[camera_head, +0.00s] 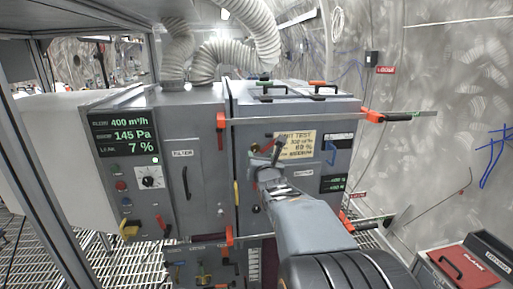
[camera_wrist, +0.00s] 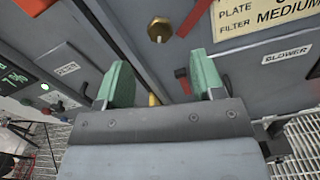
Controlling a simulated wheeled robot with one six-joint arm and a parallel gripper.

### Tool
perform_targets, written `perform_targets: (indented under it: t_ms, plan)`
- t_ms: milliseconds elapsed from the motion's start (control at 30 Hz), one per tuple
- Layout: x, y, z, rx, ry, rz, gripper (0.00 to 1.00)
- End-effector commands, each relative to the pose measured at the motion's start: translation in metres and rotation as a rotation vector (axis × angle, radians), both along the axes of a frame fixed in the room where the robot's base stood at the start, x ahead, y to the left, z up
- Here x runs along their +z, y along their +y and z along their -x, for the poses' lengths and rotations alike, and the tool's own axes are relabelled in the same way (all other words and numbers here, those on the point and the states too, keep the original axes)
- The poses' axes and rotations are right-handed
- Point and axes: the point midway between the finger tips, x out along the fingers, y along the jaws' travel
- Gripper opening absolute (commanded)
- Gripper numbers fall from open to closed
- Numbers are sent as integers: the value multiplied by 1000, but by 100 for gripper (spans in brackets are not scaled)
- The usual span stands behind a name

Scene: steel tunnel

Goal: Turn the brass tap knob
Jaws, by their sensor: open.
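The brass tap knob (camera_wrist: 159,30) shows in the wrist view as a small faceted brass piece on the grey cabinet front. It lies beyond my gripper (camera_wrist: 160,72), roughly midway across the gap between the two green fingers. The fingers are apart and nothing is between them; they do not appear to touch the knob. In the head view my gripper (camera_head: 267,155) is in front of the cabinet's right-hand door, and the knob is too small or too covered there to tell clearly.
The grey cabinet (camera_head: 205,160) has red-ended clamp bars (camera_head: 300,119) across its front. A display panel (camera_head: 125,135) is at left.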

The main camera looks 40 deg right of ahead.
Motion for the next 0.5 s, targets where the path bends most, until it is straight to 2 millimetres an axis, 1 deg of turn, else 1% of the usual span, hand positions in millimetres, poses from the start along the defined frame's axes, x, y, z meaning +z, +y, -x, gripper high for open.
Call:
perform_targets:
  t_ms: [33, 200, 400, 500]
  plan:
    - [2, -4, -10, 1, 3, -1, 62]
    - [2, -17, -36, 1, 1, -2, 62]
    - [1, -27, -57, 1, 0, -2, 62]
    - [1, -30, -64, 1, 0, -2, 62]
